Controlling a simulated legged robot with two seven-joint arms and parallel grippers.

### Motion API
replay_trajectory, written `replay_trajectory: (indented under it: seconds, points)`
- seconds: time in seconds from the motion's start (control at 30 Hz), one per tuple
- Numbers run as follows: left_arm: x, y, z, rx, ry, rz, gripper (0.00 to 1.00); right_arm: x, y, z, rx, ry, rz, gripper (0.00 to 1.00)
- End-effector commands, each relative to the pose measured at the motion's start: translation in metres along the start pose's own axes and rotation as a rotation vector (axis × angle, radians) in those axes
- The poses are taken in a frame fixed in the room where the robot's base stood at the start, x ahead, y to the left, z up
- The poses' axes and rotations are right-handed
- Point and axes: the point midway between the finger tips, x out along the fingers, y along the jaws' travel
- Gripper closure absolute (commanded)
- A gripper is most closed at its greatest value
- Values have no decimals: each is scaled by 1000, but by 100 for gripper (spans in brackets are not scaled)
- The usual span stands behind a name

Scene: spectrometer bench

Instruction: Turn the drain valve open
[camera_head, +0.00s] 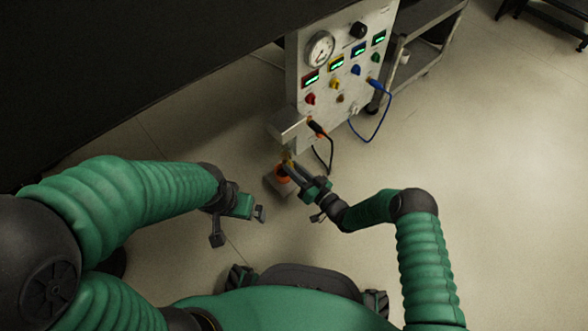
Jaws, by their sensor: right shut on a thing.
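The drain valve (283,175) shows as a small orange part low at the front of the instrument panel, partly covered by my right gripper. My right gripper (291,170) reaches it from the right and is shut on it. How far the valve is turned is too small to tell. My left gripper (239,227) hangs over the floor to the left of the valve, apart from it. Its fingers are spread and nothing is between them.
The upright metal panel (348,75) carries a round gauge (320,48), lit displays and coloured knobs. A black cable (331,154) and a blue cable (385,122) hang from its front. A grey cart (425,55) stands behind right. The floor at right is clear.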

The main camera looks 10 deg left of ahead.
Motion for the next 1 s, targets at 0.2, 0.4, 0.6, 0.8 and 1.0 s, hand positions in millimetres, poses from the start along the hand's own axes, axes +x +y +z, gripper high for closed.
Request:
replay_trajectory:
  seconds: [0.2,0.4,0.6,0.8,1.0]
  points:
    - [0,0,0,0,0,0,0,-1,1,0,-2,-1,3,66]
    - [0,0,0,0,0,0,0,0,1,0,-3,-1,2,54]
    - [-2,0,0,0,0,0,0,-2,0,-1,-4,-1,2,54]
    - [-28,0,-7,0,0,0,0,-33,-2,-7,0,-3,5,54]
    - [-63,0,-15,0,0,0,0,-93,-3,-7,1,-4,6,54]
